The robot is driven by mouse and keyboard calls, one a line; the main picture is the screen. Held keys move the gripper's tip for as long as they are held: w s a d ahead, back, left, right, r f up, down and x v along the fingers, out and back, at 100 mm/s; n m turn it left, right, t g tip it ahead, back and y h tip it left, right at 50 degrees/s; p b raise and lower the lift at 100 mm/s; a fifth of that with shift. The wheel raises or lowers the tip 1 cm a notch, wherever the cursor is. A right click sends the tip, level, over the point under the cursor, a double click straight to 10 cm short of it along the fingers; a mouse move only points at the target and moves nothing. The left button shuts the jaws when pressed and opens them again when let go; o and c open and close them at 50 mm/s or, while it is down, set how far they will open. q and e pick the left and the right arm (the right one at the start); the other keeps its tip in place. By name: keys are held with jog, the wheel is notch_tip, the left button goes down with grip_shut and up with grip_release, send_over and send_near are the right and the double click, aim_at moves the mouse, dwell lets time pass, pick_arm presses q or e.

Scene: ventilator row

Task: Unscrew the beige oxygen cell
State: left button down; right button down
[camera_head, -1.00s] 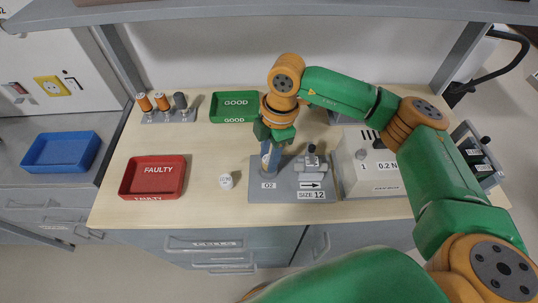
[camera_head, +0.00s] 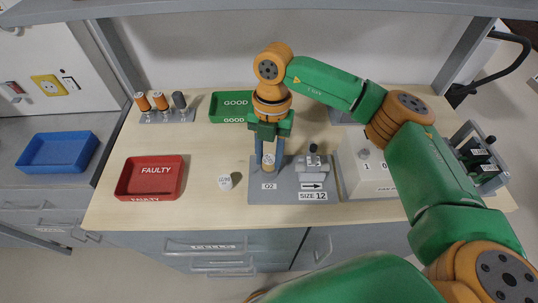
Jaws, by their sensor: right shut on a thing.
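The beige oxygen cell (camera_head: 269,164) stands on the left part of the grey plate, behind the "O2" label (camera_head: 269,187). My right gripper (camera_head: 268,156) points down from above with its two blue fingers on either side of the cell, shut on it. The fingers hide part of the cell, and I cannot tell whether it is still threaded in its seat. My left gripper is not in view.
A fixture (camera_head: 313,164) stands right of the cell on the grey plate (camera_head: 288,195). A small white round item (camera_head: 225,181) lies left of it. A red FAULTY tray (camera_head: 150,190), green GOOD tray (camera_head: 231,118), blue tray (camera_head: 58,152) and white box (camera_head: 368,183) stand around.

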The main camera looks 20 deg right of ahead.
jog(key=shift+f+n+b, duration=0.1)
jog(key=shift+n+b, duration=0.2)
jog(key=shift+n, duration=0.8)
jog(key=n+h, duration=0.1)
jog(key=n, duration=0.2)
jog(key=shift+n, duration=0.4)
jog(key=c, duration=0.6)
grip_release()
jog(key=shift+c, duration=0.2)
